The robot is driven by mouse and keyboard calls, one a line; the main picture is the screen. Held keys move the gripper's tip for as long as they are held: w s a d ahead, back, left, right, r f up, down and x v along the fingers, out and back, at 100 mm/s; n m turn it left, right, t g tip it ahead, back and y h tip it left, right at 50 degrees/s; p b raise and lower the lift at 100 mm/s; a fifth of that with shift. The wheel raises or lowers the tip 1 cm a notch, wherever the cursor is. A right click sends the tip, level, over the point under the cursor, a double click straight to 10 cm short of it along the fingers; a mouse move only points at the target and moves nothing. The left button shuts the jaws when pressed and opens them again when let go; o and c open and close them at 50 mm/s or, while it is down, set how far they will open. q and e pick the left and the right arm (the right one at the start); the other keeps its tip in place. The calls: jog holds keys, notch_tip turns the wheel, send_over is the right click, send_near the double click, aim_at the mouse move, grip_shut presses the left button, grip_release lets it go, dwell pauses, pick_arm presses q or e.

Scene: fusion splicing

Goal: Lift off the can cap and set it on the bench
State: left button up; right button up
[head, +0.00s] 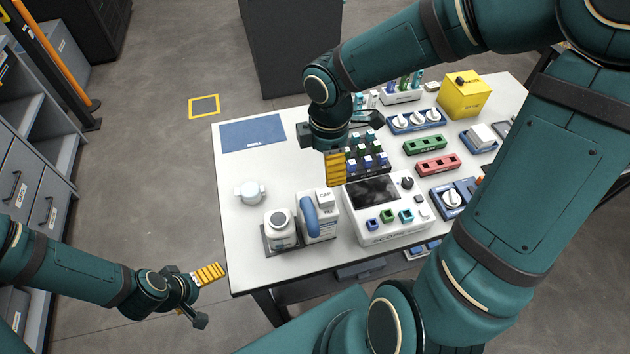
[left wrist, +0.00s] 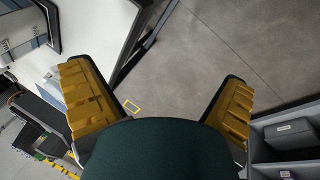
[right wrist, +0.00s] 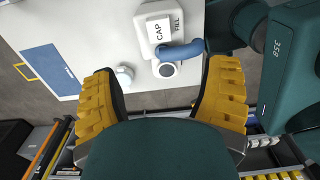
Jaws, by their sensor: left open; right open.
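The can (head: 318,230) is white with a blue handle (head: 311,214) and stands near the bench's front left. A white block lettered CAP (head: 325,197), which looks like the can cap, sits on its top; it also shows in the right wrist view (right wrist: 158,30). My right gripper (head: 336,182) is open and empty, just behind and above the cap, apart from it as far as I can tell. In the right wrist view the can lies beyond and between the fingertips. My left gripper (head: 212,272) is open and empty, off the bench's left side, above the floor.
A white bottle (head: 283,238) stands beside the can in a dark tray. A small white round vessel (head: 250,193) stands behind. A splicer-like machine (head: 387,212) is right of the can. A blue mat (head: 253,134) lies back left. Bare bench (head: 240,235) shows at the left.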

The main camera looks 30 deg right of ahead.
aim_at(325, 195)
jog(key=f+b, duration=0.1)
jog(key=f, duration=0.2)
jog(key=f+b, duration=0.1)
jog(key=f, duration=0.4)
jog(key=shift+s+f+b, duration=0.25)
jog(key=shift+f+b, duration=0.1)
jog(key=shift+b, duration=0.05)
pick_arm(q)
jog(key=shift+s+d+f+b, duration=0.1)
jog(key=shift+s+f+b, duration=0.2)
jog(key=shift+f, duration=0.45)
jog(key=shift+s+d+f+b, duration=0.1)
jog(key=shift+s+f+b, duration=0.25)
jog(key=shift+f, duration=0.45)
jog(key=shift+s+f+b, duration=0.25)
jog(key=shift+s+f, duration=0.05)
jog(key=shift+f, duration=0.45)
pick_arm(e)
jog(key=shift+w+f, duration=0.15)
jog(key=shift+f, duration=1.05)
jog(key=shift+w+f, duration=0.15)
jog(key=shift+f, duration=1.05)
jog(key=c, duration=1)
